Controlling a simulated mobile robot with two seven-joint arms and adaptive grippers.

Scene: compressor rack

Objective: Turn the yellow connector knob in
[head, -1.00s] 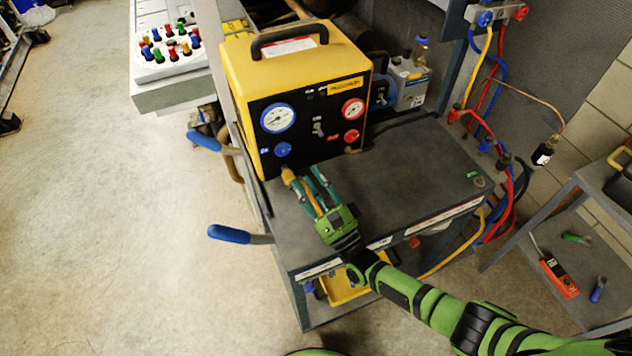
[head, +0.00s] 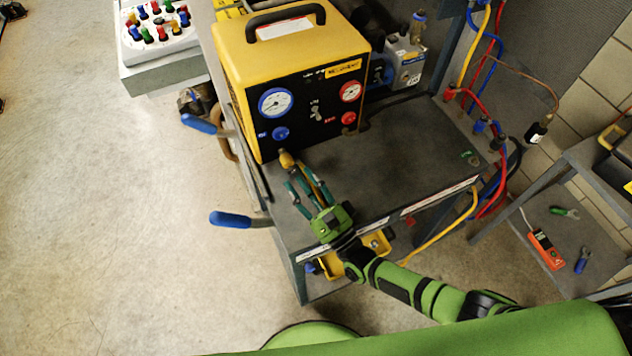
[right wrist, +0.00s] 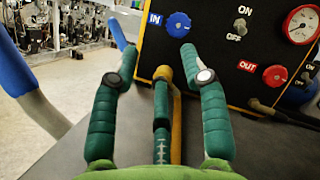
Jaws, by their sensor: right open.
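The yellow connector knob (head: 286,161) is at the lower front of the yellow-cased machine (head: 348,83), below the blue IN knob (head: 281,133). A yellow hose runs from it toward me. The connector knob also shows in the right wrist view (right wrist: 163,74). My right gripper (head: 298,178) is open, with its fingers spread on both sides of the hose, just short of the knob. In the right wrist view the gripper (right wrist: 158,62) frames the knob between its outer fingertips, with a gap on each side. A middle finger partly covers the hose. My left gripper is not in view.
The machine stands on a dark cart top (head: 400,153), clear to the right of my gripper. Blue-handled levers (head: 231,219) stick out at the cart's left. Red, blue and yellow hoses (head: 488,150) hang at the right, beside a lower shelf with tools.

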